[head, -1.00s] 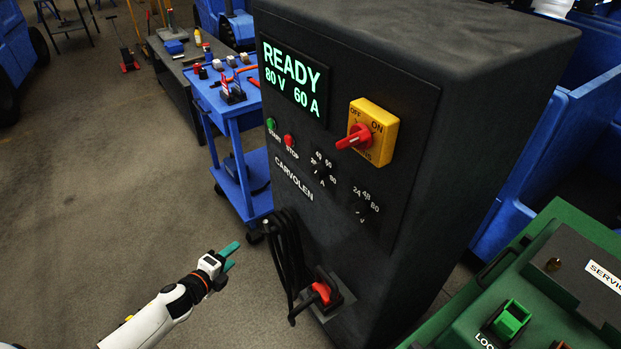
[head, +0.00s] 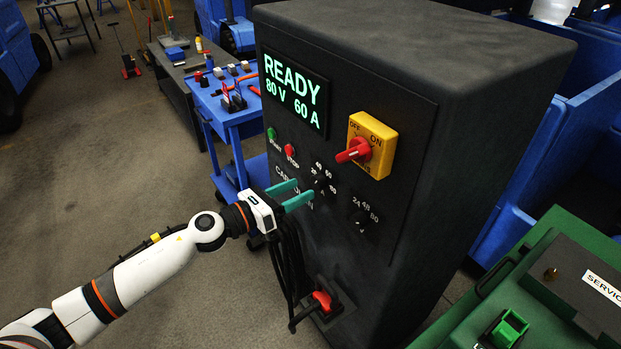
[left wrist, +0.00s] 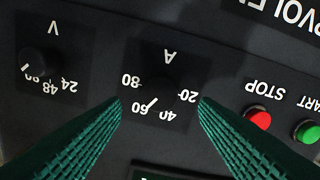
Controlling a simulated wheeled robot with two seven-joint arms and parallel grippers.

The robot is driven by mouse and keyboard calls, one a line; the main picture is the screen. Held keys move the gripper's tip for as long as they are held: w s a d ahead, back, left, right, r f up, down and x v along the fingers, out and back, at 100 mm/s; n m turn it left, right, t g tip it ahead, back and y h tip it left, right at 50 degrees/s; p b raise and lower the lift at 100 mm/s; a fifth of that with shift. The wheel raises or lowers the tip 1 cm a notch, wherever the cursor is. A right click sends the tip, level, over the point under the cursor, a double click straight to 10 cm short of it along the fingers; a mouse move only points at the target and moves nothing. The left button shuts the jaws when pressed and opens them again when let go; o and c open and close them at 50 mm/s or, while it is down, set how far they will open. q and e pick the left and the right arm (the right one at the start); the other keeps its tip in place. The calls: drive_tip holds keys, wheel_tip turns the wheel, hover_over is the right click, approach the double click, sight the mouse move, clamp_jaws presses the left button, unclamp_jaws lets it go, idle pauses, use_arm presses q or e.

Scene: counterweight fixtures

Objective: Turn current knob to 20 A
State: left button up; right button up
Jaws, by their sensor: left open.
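The current knob (head: 321,187) is a small dark dial marked A on the charger's front panel, with 20, 40, 60 and 80 around it. In the left wrist view the knob (left wrist: 160,88) appears upside down, and its white mark points toward 60. The display (head: 292,86) reads READY, 80 V, 60 A. My left gripper (head: 305,188) is open, with its green fingers pointing at the panel just in front of the current knob. In the left wrist view its fingertips (left wrist: 160,101) lie either side of the dial, apparently not touching it. My right gripper is not in view.
The voltage knob (head: 361,223) is beside the current knob. The green START (head: 271,133) and red STOP (head: 290,150) buttons are close by. A red switch on a yellow plate (head: 379,132) juts out above. Black cables (head: 291,270) hang below.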

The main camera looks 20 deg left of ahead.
sight(314, 183)
use_arm(q)
drive_tip(key=shift+p+x, duration=0.4)
drive_tip(key=shift+x, duration=1.9)
drive_tip(key=shift+c, duration=0.2)
drive_tip(key=c, duration=0.9)
